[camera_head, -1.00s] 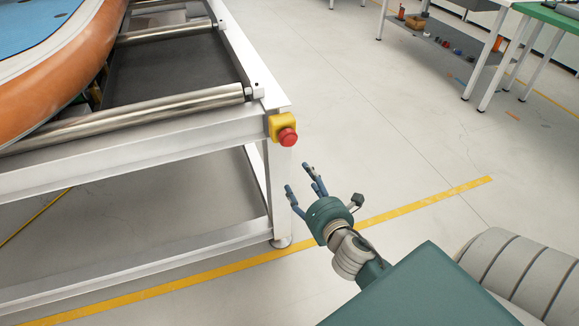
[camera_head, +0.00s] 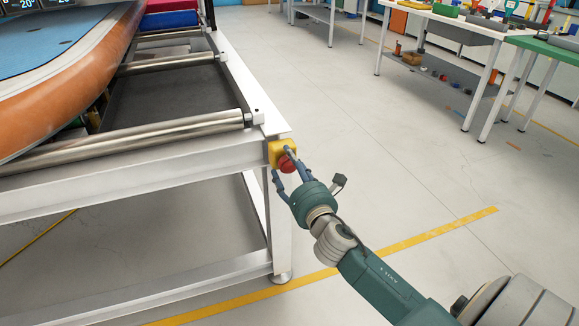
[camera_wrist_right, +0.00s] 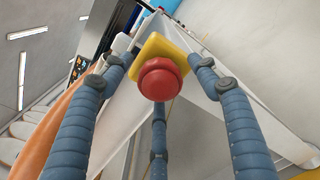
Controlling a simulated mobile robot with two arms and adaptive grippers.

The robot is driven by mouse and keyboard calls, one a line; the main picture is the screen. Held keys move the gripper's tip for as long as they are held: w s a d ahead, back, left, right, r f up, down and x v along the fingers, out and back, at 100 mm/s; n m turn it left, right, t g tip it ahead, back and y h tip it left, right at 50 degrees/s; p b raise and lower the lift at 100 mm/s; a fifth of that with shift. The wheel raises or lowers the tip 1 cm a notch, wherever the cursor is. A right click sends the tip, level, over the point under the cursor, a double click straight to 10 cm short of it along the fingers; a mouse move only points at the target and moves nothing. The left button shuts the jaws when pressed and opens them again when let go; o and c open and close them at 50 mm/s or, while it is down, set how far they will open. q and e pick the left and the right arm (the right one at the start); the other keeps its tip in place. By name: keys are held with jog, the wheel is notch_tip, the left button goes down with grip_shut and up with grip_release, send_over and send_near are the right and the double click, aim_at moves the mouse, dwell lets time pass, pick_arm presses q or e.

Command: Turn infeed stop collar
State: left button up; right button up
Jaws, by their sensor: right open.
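The infeed stop is a red mushroom button, the collar (camera_head: 286,163), on a yellow housing (camera_head: 276,149) at the near right corner of the white roller frame. In the right wrist view the red button (camera_wrist_right: 161,80) sits centred in front of the yellow plate (camera_wrist_right: 163,46). My right gripper (camera_head: 284,169) is open, with its blue fingers spread around the button. In the right wrist view the fingers (camera_wrist_right: 165,85) stand on both sides and below, with a gap seen between the side fingers and the button. My left gripper is not in view.
The white roller frame (camera_head: 120,178) carries steel rollers (camera_head: 130,147) and an orange-edged inflatable board (camera_head: 75,85). White and green workbenches (camera_head: 440,22) stand at the back right. The floor between them is clear, with a yellow line (camera_head: 440,232).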

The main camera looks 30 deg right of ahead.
jog(key=shift+w, duration=0.2)
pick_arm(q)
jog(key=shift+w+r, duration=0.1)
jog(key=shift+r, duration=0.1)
pick_arm(e)
jog(key=c, duration=1.2)
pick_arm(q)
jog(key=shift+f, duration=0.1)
pick_arm(e)
jog(key=shift+o, duration=0.2)
jog(key=m+p, duration=0.1)
jog(key=m, duration=0.2)
jog(key=shift+r, duration=0.1)
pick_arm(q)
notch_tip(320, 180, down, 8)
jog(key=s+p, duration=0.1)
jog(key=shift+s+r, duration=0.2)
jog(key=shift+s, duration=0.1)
pick_arm(e)
jog(key=shift+d+m, duration=0.1)
jog(key=shift+m, duration=1.7)
